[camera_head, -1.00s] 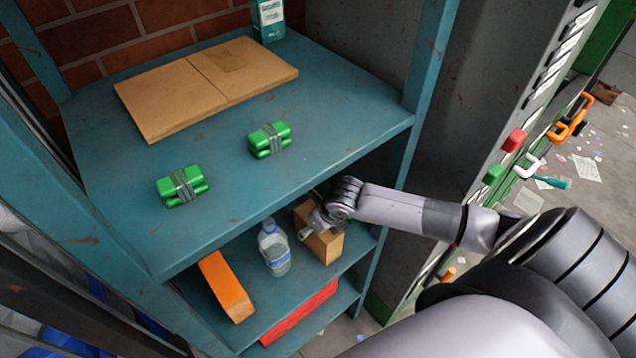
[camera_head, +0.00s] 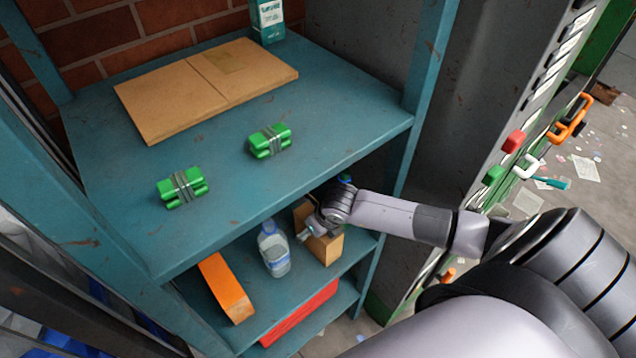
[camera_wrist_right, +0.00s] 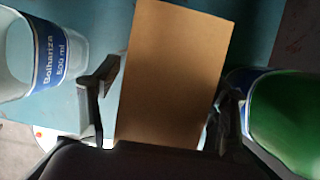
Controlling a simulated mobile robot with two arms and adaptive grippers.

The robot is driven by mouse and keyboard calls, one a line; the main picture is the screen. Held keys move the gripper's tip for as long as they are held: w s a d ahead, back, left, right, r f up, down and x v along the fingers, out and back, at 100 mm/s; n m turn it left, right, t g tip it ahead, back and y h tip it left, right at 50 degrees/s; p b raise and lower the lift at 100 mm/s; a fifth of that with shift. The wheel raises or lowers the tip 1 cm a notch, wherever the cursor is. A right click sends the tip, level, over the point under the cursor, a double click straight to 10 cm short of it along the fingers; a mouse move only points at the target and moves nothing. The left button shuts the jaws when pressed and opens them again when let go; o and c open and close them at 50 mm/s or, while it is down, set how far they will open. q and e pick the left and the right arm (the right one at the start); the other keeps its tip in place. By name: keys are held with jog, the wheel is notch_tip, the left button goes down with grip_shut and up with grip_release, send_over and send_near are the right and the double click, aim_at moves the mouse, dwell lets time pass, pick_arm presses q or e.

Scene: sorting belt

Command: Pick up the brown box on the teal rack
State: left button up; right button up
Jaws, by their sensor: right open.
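The brown box (camera_head: 325,243) stands on the middle shelf of the teal rack (camera_head: 340,145), partly hidden behind my right wrist in the head view. In the right wrist view the box (camera_wrist_right: 173,70) fills the middle. My right gripper (camera_wrist_right: 165,100) is open, with one finger on each side of the box. The right finger looks close to its side; contact cannot be told. In the head view my right gripper (camera_head: 311,230) is at the top of the box, mostly hidden. My left gripper is out of view.
A clear bottle (camera_head: 273,250) stands left of the box; in the wrist view a green bottle (camera_wrist_right: 285,110) is close on the right. An orange block (camera_head: 228,290) is on the same shelf, a red box (camera_head: 300,313) below. The top shelf holds green packs (camera_head: 270,140) and flat cardboard (camera_head: 205,88).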

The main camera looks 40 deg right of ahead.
jog(key=shift+c, duration=0.4)
jog(key=c, duration=1)
